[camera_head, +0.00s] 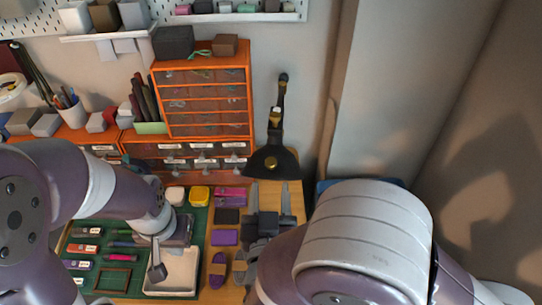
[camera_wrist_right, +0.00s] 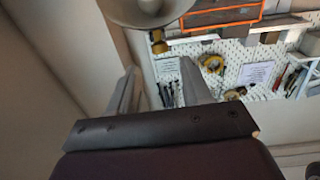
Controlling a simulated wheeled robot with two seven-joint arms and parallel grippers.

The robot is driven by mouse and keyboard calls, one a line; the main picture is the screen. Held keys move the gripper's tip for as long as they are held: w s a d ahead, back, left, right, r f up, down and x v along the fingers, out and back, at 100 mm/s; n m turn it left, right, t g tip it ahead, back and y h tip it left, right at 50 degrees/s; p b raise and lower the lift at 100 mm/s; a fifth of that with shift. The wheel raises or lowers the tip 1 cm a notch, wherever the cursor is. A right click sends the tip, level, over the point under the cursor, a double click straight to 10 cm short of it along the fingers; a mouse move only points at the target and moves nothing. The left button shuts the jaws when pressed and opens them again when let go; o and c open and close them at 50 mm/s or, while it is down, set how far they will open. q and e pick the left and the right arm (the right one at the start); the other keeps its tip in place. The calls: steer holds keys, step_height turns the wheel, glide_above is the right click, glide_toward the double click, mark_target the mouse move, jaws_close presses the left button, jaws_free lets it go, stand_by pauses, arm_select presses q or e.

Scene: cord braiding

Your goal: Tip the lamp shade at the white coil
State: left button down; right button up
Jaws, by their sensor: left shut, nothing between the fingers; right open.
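The black desk lamp's shade (camera_head: 272,162) hangs from its jointed arm right of the orange drawer unit, opening downward. The shade's pale underside shows at the top of the right wrist view (camera_wrist_right: 148,8). My right gripper (camera_head: 268,188) is open below and in front of the shade, fingers pointing toward it; in the right wrist view (camera_wrist_right: 159,68) its jaws are empty. A white ring-shaped thing (camera_head: 12,88), perhaps the white coil, sits at the far left edge, partly cut off. My left gripper (camera_head: 157,272) is shut and empty over the white tray (camera_head: 180,286).
The orange drawer unit (camera_head: 207,103) stands left of the lamp. A green mat (camera_head: 200,225) with pens, blocks and a yellow box (camera_head: 199,194) lies in front. Purple items (camera_head: 224,237) lie beside my right gripper. A wall corner bounds the right side.

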mark_target(271, 167)
steer(key=w, duration=0.4)
steer(key=w+p, duration=0.1)
steer(key=w, duration=0.3)
steer(key=shift+w+d+p, duration=0.2)
steer(key=shift+w+p, duration=0.05)
steer(key=shift+p, duration=0.05)
jaws_close()
